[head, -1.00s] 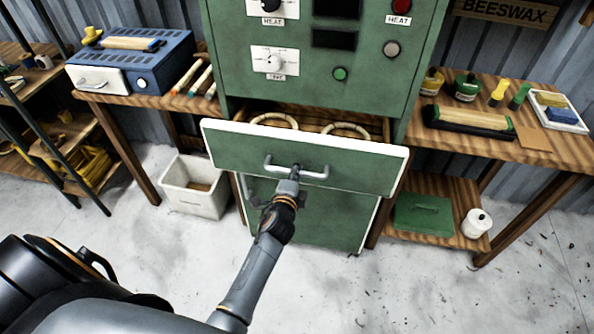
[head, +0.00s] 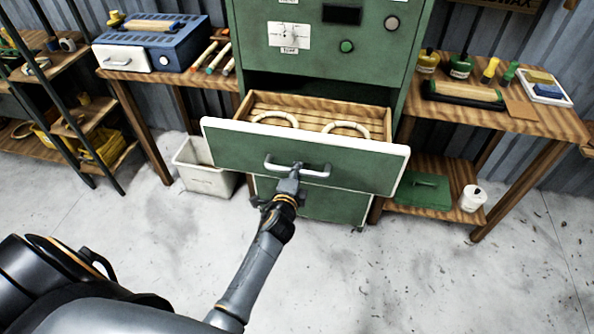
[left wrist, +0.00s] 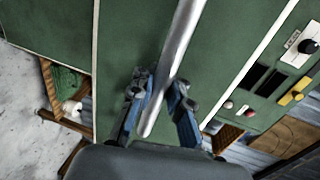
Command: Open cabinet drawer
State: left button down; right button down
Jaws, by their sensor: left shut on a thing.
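The green cabinet (head: 305,62) stands in the middle of the head view. Its drawer (head: 300,157), with a white-edged green front, is pulled well out, and its slatted wooden inside shows. Two pale rattan rings (head: 275,119) lie in it. My left gripper (head: 293,172) is shut on the grey metal handle (head: 318,173) at about its middle. In the left wrist view the handle bar (left wrist: 172,70) runs between the two fingers (left wrist: 160,108) of my left gripper. My right gripper is not in view.
A wooden bench (head: 545,122) with bottles and tools stands on the right, another bench (head: 150,78) with a blue box on the left. A white bin (head: 207,181) sits on the floor left of the cabinet. The floor in front is clear.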

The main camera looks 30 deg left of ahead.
pick_arm(q)
jog(key=c, duration=1.3)
grip_release()
jog(key=shift+r, duration=0.1)
jog(key=shift+s, duration=0.45)
jog(key=v, duration=1.1)
jog(key=shift+r, duration=0.1)
jog(key=s+d+f+n+g+h, duration=0.15)
jog(key=s+f, duration=0.35)
jog(key=f, duration=0.5)
jog(key=s+d+f+n+g+h, duration=0.1)
jog(key=s+d+f+n+g, duration=0.2)
jog(key=f, duration=0.8)
jog(key=s+d+f+n+g+h, duration=0.1)
jog(key=s+f+g, duration=0.2)
jog(key=s+f, duration=0.5)
jog(key=s+a+f+n+g, duration=0.1)
jog(key=s+f+n+g, duration=0.1)
jog(key=s+f, duration=0.3)
jog(key=s+a+f+n+g, duration=0.2)
jog(key=s+f, duration=0.4)
jog(key=s, duration=0.5)
jog(key=s+a+f+n+g, duration=0.2)
jog(key=s+f, duration=0.3)
jog(key=s, duration=0.3)
jog(key=shift+f+n+g, duration=0.25)
jog(key=shift+n+g, duration=0.1)
jog(key=shift+n, duration=0.3)
